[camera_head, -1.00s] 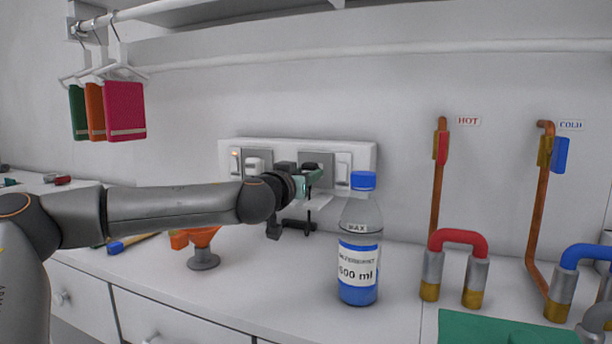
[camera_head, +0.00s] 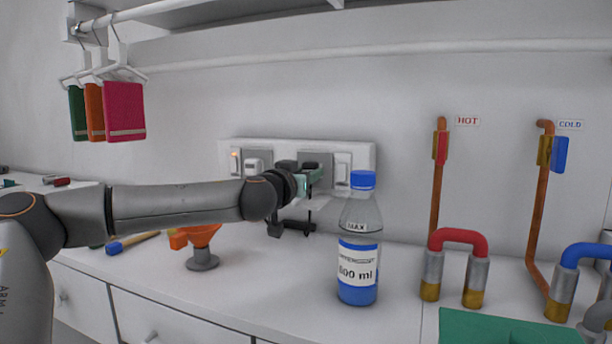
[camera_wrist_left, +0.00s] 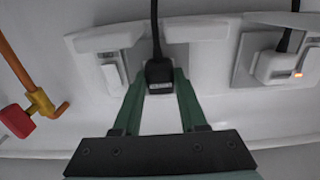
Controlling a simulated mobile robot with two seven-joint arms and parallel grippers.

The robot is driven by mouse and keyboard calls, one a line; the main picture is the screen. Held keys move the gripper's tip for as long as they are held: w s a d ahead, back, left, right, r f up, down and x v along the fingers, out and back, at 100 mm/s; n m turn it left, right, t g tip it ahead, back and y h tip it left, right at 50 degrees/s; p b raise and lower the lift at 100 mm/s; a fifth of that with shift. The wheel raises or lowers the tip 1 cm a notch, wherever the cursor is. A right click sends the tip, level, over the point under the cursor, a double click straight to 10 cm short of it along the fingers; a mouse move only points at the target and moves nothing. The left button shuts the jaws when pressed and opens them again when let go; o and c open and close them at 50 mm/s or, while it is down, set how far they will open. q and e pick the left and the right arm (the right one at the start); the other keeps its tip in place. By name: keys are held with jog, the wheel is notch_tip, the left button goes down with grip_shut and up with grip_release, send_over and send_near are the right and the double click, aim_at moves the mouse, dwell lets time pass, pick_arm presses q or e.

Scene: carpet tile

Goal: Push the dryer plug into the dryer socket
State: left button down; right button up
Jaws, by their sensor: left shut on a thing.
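My left gripper (camera_head: 312,181) is at the white socket panel (camera_head: 367,158) on the back wall. In the left wrist view its two green fingers (camera_wrist_left: 161,84) are shut on the black dryer plug (camera_wrist_left: 160,72), one on each side, with a black cord running from it. The dryer socket (camera_head: 318,158) is the right grey-framed outlet in the head view, partly behind the gripper. The plug is in front of it or against it; its pins are hidden and I cannot tell how far in they are. My right gripper is not in view.
A white plug (camera_wrist_left: 273,66) sits in the other outlet beside a lit orange switch (camera_wrist_left: 299,75). A blue-capped bottle (camera_head: 358,272) stands right of the gripper. An orange dryer-like object on a grey stand (camera_head: 203,258) is below my forearm. Hot and cold pipes are at right.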

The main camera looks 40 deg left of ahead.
pick_arm(q)
jog(key=shift+w, duration=0.15)
jog(key=shift+c, duration=1.9)
grip_release()
jog(key=v, duration=1.2)
jog(key=shift+s+p, duration=0.3)
jog(key=shift+p, duration=0.05)
